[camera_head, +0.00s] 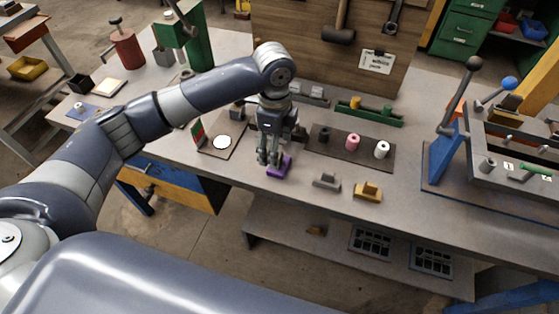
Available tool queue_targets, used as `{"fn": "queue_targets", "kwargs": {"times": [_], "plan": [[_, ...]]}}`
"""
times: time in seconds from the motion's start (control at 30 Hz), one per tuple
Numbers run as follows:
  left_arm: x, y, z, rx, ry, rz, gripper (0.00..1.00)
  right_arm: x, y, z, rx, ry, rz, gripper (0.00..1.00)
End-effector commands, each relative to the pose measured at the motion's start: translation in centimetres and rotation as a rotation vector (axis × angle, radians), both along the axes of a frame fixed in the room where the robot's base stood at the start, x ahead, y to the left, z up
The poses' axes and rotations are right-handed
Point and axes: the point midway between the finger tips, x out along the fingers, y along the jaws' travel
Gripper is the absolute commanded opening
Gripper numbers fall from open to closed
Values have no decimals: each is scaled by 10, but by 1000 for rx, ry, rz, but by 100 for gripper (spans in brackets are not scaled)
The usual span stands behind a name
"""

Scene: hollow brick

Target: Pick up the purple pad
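The purple pad (284,169) lies on the grey workbench near its front edge, or just above it; I cannot tell if it touches. My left arm reaches in from the left and bends down over it. My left gripper (268,162) points downward, with its fingers at the left part of the pad and partly covering it. The gap between the fingers is too small to read, so I cannot tell whether they grip the pad. My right gripper does not show.
Right of the gripper, a dark board (336,149) carries black, pink and white spools. A grey block (327,181) and a yellow block (368,192) sit near the front edge. A board with a white disc (222,142) lies left. A blue-based lever press (438,160) stands right.

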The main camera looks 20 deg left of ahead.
Motion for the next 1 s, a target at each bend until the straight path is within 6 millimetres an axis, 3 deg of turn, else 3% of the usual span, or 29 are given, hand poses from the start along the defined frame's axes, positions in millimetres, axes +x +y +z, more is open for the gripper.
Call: {"fn": "queue_targets", "kwargs": {"times": [0.1,0.23,0.53,0.83,1.0], "plan": [[0,0,-12,-1,0,0,68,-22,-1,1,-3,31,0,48],[1,-1,-20,-1,0,0,68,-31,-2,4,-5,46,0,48],[3,-3,-61,0,-1,0,68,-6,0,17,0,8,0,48],[4,-3,-67,0,-3,0,68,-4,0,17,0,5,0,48],[4,-3,-67,-1,-3,0,34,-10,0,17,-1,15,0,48]]}}
